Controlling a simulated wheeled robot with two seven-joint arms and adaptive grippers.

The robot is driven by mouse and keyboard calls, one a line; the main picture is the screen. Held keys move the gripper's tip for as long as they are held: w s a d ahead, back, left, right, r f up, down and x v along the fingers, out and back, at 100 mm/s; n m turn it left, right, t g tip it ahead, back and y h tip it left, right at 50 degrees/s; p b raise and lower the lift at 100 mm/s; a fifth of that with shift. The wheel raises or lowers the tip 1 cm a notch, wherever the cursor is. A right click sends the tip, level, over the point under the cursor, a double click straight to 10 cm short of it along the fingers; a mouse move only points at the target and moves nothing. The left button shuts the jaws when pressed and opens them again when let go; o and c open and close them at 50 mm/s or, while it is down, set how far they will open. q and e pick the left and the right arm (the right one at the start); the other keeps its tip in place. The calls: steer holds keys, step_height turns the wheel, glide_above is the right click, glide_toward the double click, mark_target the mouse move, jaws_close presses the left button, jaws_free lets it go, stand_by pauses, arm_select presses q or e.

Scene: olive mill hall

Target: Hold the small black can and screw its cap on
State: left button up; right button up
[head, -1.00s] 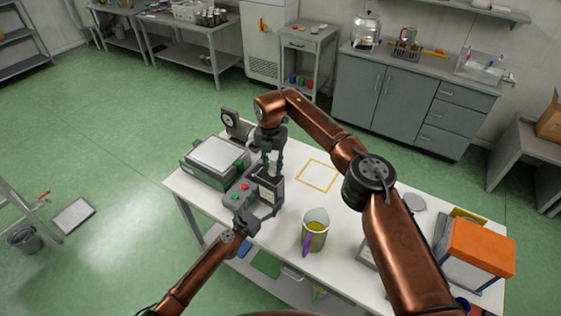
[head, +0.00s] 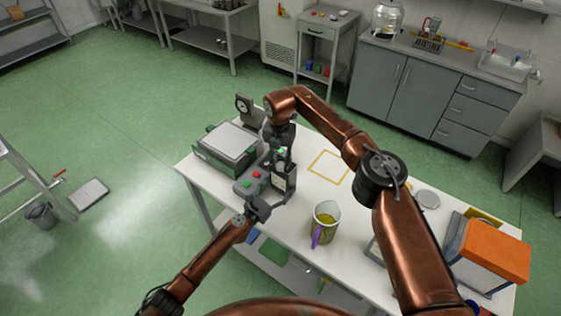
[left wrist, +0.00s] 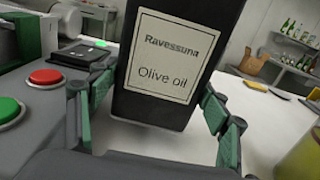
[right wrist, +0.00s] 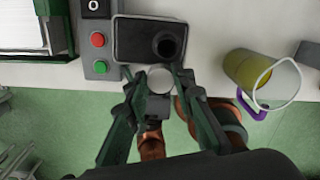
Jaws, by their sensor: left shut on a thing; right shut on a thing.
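The black can (head: 291,180) with an "Olive oil" label is upright at the left part of the table. In the left wrist view, my left gripper (left wrist: 158,100) is shut on the can (left wrist: 130,112), one finger on each side of the label. My right gripper (head: 280,153) points down over the can. In the right wrist view, my right gripper (right wrist: 156,76) is shut on a pale round cap (right wrist: 160,80). The can's dark round neck (right wrist: 167,44) shows uncovered beside the cap, and the cap looks apart from it.
A control box with red and green buttons (right wrist: 99,67) is beside the can. A green-sided device (head: 227,146) stands left of it. A jug with a purple handle (head: 326,220), a yellow square outline (head: 329,167) and an orange-topped box (head: 492,250) are to the right.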

steer(key=shift+s+d+r, duration=0.1)
steer(key=shift+s+r, duration=0.1)
steer(key=shift+w+d+f, duration=0.15)
steer(key=shift+w+f, duration=0.1)
steer(key=shift+w, duration=0.15)
steer(key=shift+d, duration=0.1)
steer(key=shift+d, duration=0.1)
steer(key=shift+w+d+f, duration=0.15)
steer(key=shift+w+d, duration=0.2)
steer(key=shift+w+d+f+m, duration=0.35)
steer(key=shift+w+d+m, duration=0.2)
steer(key=shift+d, duration=0.2)
stand_by(0.9)
steer(key=shift+a+f+b, duration=0.15)
steer(key=shift+f+b, duration=0.45)
steer(key=shift+f, duration=0.15)
stand_by(1.2)
steer(key=shift+f, duration=0.1)
steer(key=shift+c, duration=1.2)
